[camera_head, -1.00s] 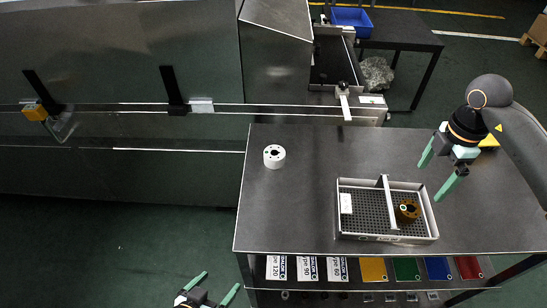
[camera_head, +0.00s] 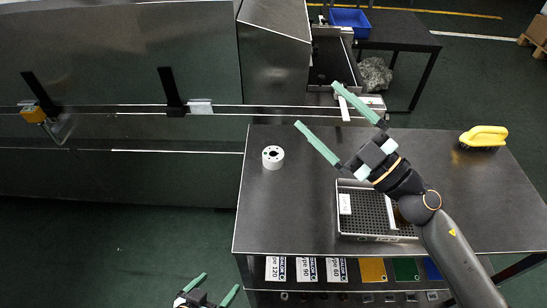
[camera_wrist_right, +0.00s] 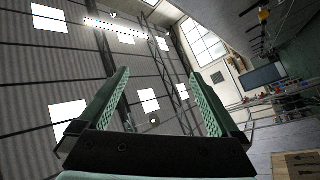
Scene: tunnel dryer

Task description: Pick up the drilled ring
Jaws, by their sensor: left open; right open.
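A short white ring (camera_head: 274,165) with dark openings in its top stands on the dark metal table near its left edge; it looks like the drilled ring. My right gripper (camera_head: 317,104) is open and empty, reaching over the table's back edge, up and to the right of the white ring in the head view. The right wrist view shows its two green fingers (camera_wrist_right: 159,73) spread apart, with nothing between them and the roof and windows beyond. My left gripper (camera_head: 220,282) is open at the bottom edge, in front of the table and away from the ring.
A perforated metal tray (camera_head: 345,225) with a divider sits on the table (camera_head: 290,215), partly hidden by my right arm. A yellow-handled brush (camera_head: 484,135) lies at the back right. A rail machine (camera_head: 205,104) runs along the left. The table around the white ring is clear.

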